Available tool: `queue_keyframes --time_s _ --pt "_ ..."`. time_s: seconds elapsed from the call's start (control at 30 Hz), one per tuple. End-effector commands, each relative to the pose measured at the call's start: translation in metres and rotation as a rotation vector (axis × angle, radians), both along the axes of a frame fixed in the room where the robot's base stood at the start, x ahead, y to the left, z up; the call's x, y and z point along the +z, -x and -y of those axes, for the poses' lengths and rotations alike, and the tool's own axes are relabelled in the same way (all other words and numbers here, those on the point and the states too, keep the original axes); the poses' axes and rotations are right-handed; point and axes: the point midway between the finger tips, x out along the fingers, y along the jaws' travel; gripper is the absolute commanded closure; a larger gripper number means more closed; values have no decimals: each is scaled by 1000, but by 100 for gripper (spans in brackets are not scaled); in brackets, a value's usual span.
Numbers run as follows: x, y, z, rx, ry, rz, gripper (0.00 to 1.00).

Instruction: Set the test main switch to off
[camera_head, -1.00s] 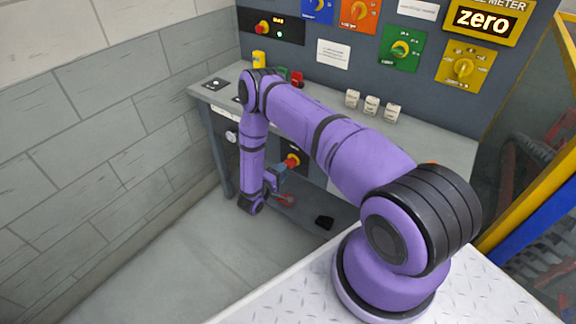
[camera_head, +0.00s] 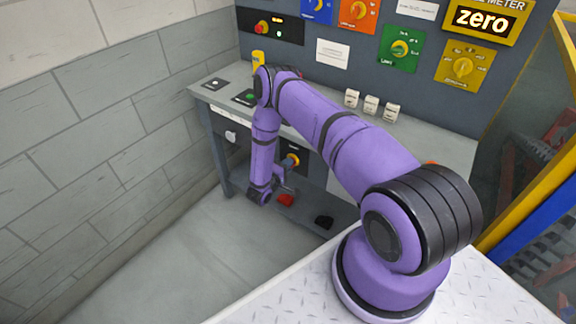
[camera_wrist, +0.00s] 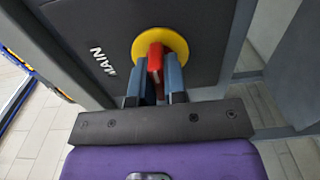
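The test main switch has a round yellow plate with a red handle (camera_wrist: 155,62) on a dark panel lettered MAIN, seen in the wrist view. In the head view the switch (camera_head: 292,160) shows small on the front of the bench, just right of my forearm. My gripper (camera_wrist: 158,72) reaches to the switch, with one blue-grey finger on each side of the red handle. The fingers look open around it; whether either touches it is hard to tell. My gripper is small and partly hidden by my wrist in the head view. The handle's exact setting is unclear.
The grey bench top (camera_head: 440,148) carries several white blocks and a yellow object (camera_head: 258,58). A red object (camera_head: 285,201) and a black object (camera_head: 324,222) lie low under the bench. A brick wall (camera_head: 120,130) stands at left. A yellow and blue frame stands at right.

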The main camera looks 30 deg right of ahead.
Motion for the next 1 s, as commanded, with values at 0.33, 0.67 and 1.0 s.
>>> queue_keyframes --time_s 0.33,0.67,1.0 --pt "0 0 -1 3 24 -64 100" --pt "0 -1 -3 5 111 -297 100" --pt "0 -1 -2 4 221 -602 100"
